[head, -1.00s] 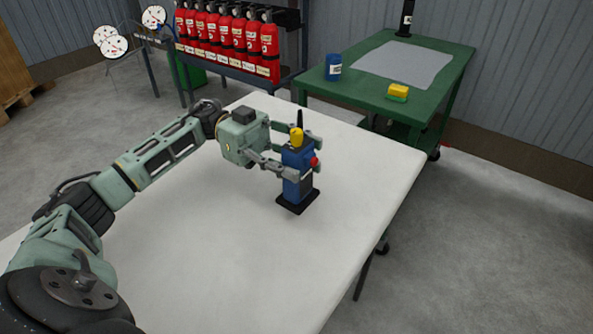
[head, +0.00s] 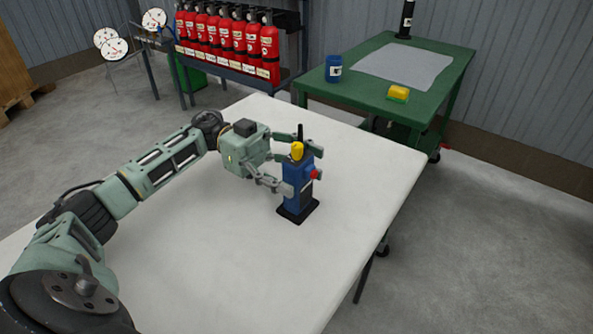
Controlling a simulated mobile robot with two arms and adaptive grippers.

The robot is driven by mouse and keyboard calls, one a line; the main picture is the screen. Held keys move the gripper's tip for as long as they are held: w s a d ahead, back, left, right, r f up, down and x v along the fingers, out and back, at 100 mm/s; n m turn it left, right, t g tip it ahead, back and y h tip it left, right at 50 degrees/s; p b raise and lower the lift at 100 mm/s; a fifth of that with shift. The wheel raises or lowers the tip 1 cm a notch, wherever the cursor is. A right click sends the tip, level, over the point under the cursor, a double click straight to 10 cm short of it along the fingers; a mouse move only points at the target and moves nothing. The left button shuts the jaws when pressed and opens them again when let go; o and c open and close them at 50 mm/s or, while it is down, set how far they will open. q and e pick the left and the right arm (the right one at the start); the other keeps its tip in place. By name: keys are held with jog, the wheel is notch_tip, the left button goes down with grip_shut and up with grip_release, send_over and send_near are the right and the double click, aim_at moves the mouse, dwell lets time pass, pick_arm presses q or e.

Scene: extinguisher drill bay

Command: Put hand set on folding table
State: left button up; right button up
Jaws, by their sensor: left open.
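The hand set (head: 293,203) is a blue block with a black base, a black antenna, a yellow knob and a red button. It stands upright on the white folding table (head: 210,255), near its right side. My left gripper (head: 300,168) is open, with one finger on the near side of the hand set and the other behind its upper part. Whether the fingers still touch it is hard to tell. My right gripper is not in view.
A green cart (head: 450,68) stands behind the table with a blue can (head: 333,69), a yellow sponge-like block (head: 397,93), a grey sheet (head: 405,65) and a black bottle. A rack of red extinguishers (head: 240,40) stands at the back. The table's near part is clear.

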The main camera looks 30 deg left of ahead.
pick_arm(q)
jog(key=shift+r, duration=0.15)
jog(key=shift+a, duration=0.3)
jog(key=a, duration=0.7)
jog(key=w+a, duration=0.1)
jog(key=a, duration=0.3)
jog(key=shift+a, duration=0.2)
